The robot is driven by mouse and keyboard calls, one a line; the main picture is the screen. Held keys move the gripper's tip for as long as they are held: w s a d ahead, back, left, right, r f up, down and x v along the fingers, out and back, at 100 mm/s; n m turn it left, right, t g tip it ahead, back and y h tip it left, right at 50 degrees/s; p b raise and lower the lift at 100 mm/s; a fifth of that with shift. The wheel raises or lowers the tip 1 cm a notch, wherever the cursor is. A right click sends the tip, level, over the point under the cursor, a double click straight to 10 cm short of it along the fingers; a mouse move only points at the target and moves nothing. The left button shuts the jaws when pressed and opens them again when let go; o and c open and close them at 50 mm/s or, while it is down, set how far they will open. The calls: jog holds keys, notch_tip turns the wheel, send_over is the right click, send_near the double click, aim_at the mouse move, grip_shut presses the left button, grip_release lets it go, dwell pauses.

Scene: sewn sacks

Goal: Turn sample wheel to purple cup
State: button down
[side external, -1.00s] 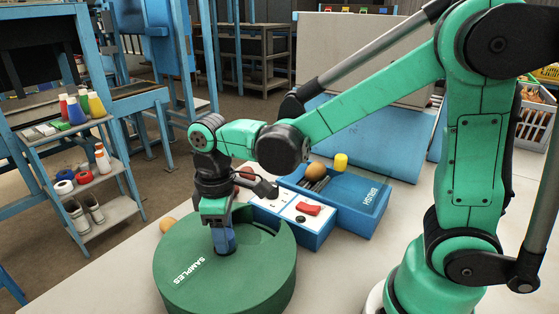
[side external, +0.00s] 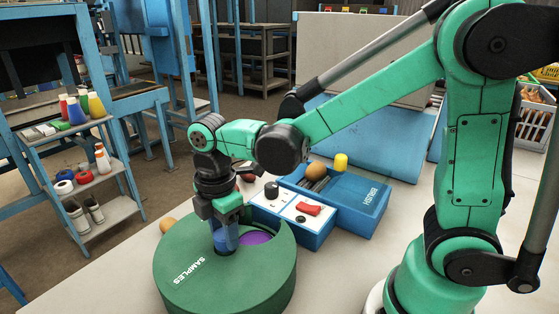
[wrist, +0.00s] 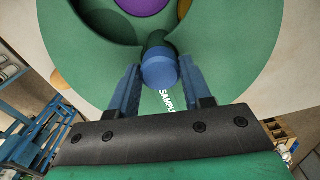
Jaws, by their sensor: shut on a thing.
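The green sample wheel (side external: 215,285), lettered SAMPLES, lies on the pale table below my arm. Its cut-out window shows a purple cup (side external: 257,238), just right of my gripper; the purple also shows at the top edge of the wrist view (wrist: 142,5). A blue knob (wrist: 158,70) stands up from the wheel near its middle. My gripper (side external: 225,240) points down with its blue fingers on either side of the knob, shut on it. In the side view the fingers mostly hide the knob.
Right behind the wheel is a blue box with a white panel and a red switch (side external: 308,208). A blue tray marked BRUSH (side external: 365,215) adjoins it, with a brown ball (side external: 316,170) and a yellow cylinder (side external: 340,162). An orange round thing (side external: 167,225) lies behind the wheel's left edge.

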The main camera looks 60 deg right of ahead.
jog(key=shift+a+n, duration=0.1)
jog(key=shift+n, duration=0.2)
dwell(0.4)
jog(key=shift+c, duration=1.8)
grip_release()
jog(key=shift+r, duration=2.85)
